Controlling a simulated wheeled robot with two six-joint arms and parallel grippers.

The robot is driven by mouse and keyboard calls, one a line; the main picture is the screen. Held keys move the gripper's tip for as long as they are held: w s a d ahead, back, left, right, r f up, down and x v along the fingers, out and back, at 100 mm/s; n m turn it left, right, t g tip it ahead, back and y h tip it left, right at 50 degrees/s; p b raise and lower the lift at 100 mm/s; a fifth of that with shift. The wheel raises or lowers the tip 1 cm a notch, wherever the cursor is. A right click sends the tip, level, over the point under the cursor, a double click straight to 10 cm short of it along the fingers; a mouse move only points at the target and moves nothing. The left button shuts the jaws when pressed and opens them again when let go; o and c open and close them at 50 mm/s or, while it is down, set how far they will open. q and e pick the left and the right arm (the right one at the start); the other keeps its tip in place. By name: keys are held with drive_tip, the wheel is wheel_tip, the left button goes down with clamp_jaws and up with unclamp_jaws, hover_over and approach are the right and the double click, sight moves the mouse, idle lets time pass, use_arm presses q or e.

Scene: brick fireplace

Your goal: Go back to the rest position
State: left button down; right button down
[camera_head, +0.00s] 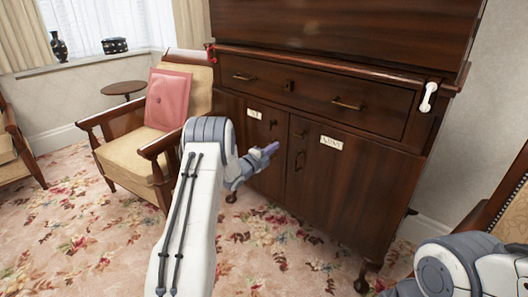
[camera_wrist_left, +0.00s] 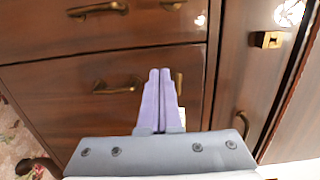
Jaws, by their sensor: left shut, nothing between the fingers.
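My left gripper (camera_head: 270,149) is at the front of a dark wooden cabinet (camera_head: 360,190), by its left lower door. Its purple fingers (camera_wrist_left: 160,100) are shut together with nothing between them. In the left wrist view, the fingers point at the wooden front, and a brass handle (camera_wrist_left: 118,87) shows just left of them. I cannot tell how large the gap to the wood is. Part of my right arm (camera_head: 455,270) shows at the lower right, but its gripper is out of view.
A wooden armchair (camera_head: 130,165) with a pink cushion (camera_head: 168,100) stands left of the cabinet. A small round table (camera_head: 123,88) is behind it. Another chair's edge (camera_head: 505,205) is at the right. Flowered carpet (camera_head: 80,235) is open at the lower left.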

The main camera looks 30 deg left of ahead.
use_arm(q)
drive_tip(key=s+a, duration=0.1)
drive_tip(key=s, duration=0.4)
drive_tip(key=d+r+n+g, duration=0.3)
drive_tip(key=d+r+g, duration=0.1)
drive_tip(key=d, duration=0.9)
drive_tip(key=s+d+n+g+y, duration=0.1)
drive_tip(key=s+d+n+g, duration=0.25)
drive_tip(key=s+d, duration=0.5)
drive_tip(key=s+d+n+g, duration=0.4)
drive_tip(key=s+d, duration=0.6)
drive_tip(key=s, duration=0.5)
drive_tip(key=s+n+g+y, duration=0.15)
drive_tip(key=s+g, duration=0.45)
drive_tip(key=s, duration=1.6)
wheel_tip(320, 180, up, 30)
drive_tip(key=s+p, duration=0.1)
drive_tip(key=p, duration=2.9)
drive_tip(key=shift+d+n, duration=0.3)
drive_tip(key=shift+n, duration=0.1)
drive_tip(key=shift+s+r, duration=0.1)
